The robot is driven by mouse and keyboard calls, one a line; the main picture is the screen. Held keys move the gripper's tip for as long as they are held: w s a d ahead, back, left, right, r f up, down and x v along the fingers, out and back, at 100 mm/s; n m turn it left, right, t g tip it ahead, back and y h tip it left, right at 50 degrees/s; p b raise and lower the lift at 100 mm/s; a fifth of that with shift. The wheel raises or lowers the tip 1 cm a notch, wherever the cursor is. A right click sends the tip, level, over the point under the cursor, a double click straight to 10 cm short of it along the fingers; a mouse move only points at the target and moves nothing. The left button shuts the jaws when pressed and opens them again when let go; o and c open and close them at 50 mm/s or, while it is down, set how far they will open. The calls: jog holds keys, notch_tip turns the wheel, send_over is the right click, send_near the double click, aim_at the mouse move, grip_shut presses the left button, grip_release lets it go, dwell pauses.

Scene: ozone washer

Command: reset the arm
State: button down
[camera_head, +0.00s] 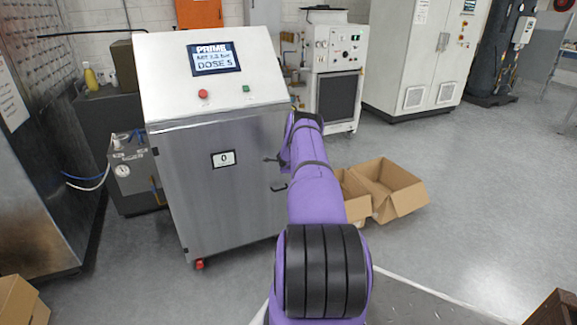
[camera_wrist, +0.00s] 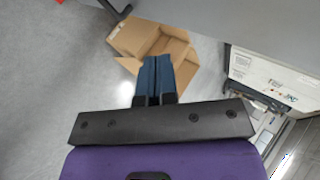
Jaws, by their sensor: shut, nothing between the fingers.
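My purple arm (camera_head: 318,195) reaches forward in the head view, along the right side of the steel washer cabinet (camera_head: 215,180). My gripper's fingertips cannot be made out clearly there. In the wrist view my gripper (camera_wrist: 157,62) shows two dark blue fingers side by side, closed together, with nothing between them. The cabinet's sloped top has a screen (camera_head: 213,58) reading "PRIME" and "DOSE 5", a red button (camera_head: 203,93) and a green button (camera_head: 245,88). A small panel (camera_head: 223,158) on its front reads 0. A dark handle (camera_head: 279,187) shows close beside my arm.
Open cardboard boxes (camera_head: 398,190) lie on the floor right of my arm; one box also shows beyond the fingers in the wrist view (camera_wrist: 125,40). A white machine (camera_head: 335,70) and tall cabinets (camera_head: 425,55) stand behind. The floor on the right (camera_head: 480,200) is clear.

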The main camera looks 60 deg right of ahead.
jog(key=shift+s+a+r, duration=0.55)
jog(key=shift+s+r, duration=0.2)
jog(key=shift+r, duration=0.1)
jog(key=shift+s+a+r, duration=0.5)
jog(key=shift+s+r, duration=0.25)
jog(key=shift+r, duration=0.1)
